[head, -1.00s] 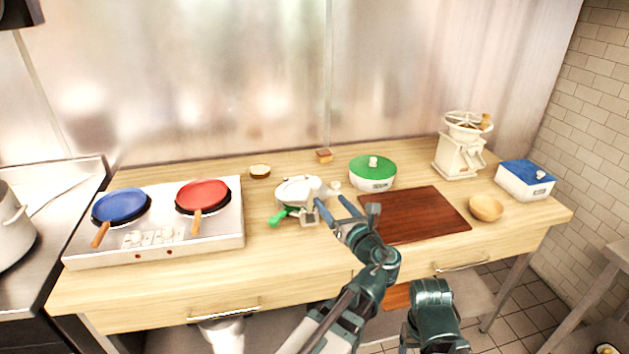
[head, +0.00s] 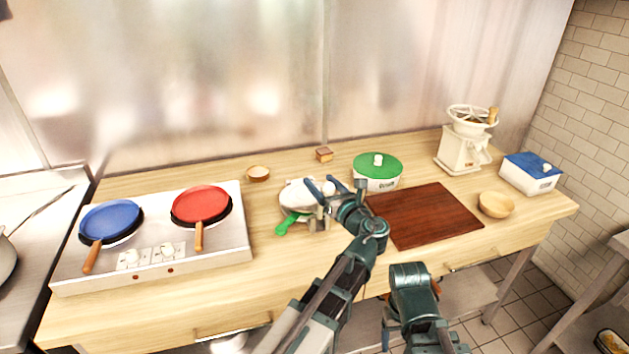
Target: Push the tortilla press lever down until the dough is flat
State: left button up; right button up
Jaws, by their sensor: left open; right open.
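The tortilla press (head: 296,196) is pale, with a rounded top plate, and stands on the wooden counter near the middle. Its green lever handle (head: 288,223) sticks out at the front left, low near the counter. My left gripper (head: 338,187) is open at the right side of the press and overlaps it in the view; I cannot tell whether they touch. A small pale round thing (head: 328,187) shows behind the gripper fingers; I cannot tell whether it is dough. No dough is clearly seen inside the press.
A double burner (head: 240,250) with blue and red pans stands left. A green-lidded container (head: 377,184) and dark red board (head: 462,222) are right of the press. A wooden bowl (head: 496,205), grinder (head: 463,150) and blue-lidded box (head: 530,184) stand farther right.

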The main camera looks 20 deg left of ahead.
pick_arm(q)
jog(key=shift+c, duration=0.2)
grip_shut()
dwell(1.2)
